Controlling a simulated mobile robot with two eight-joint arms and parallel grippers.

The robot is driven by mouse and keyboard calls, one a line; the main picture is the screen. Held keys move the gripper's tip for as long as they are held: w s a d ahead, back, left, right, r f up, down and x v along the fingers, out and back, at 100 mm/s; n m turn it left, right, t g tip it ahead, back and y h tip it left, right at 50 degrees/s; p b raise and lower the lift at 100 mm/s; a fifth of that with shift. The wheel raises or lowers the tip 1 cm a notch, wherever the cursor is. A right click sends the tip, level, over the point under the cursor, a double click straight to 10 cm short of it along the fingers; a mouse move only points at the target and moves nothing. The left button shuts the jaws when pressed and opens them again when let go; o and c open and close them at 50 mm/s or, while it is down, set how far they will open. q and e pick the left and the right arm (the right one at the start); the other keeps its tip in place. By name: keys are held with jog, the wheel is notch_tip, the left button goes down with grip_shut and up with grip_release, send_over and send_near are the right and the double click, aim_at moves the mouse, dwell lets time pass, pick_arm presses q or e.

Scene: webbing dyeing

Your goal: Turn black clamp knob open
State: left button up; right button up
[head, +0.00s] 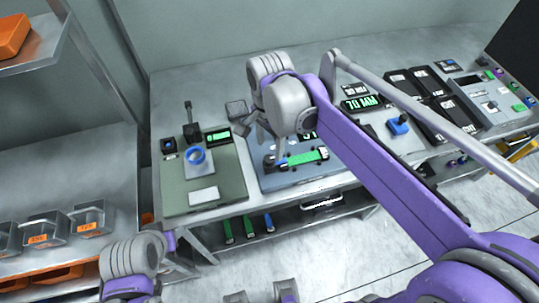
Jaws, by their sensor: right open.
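My right gripper (249,122) is open and empty. It hangs above the blue-grey board (290,177) on the middle of the table, with its fingers pointing down. Just below the fingers, at the board's left side, is a small dark part (269,160) that looks like the black clamp knob. It sits beside a small blue piece and a green strip with black ends (303,158). The gripper appears apart from it. The wrist and forearm hide part of the board's back. My left wrist is low at the left; its fingers do not show.
A green-grey board (228,178) with a blue ring (195,155) and a black upright post stands to the left. Clear bins (88,218) stand on the left shelf. Green and blue items lie on the lower shelf.

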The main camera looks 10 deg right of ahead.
aim_at(269, 158)
notch_tip(269, 158, down, 5)
jog(key=shift+f, duration=0.2)
grip_shut()
dwell(0.4)
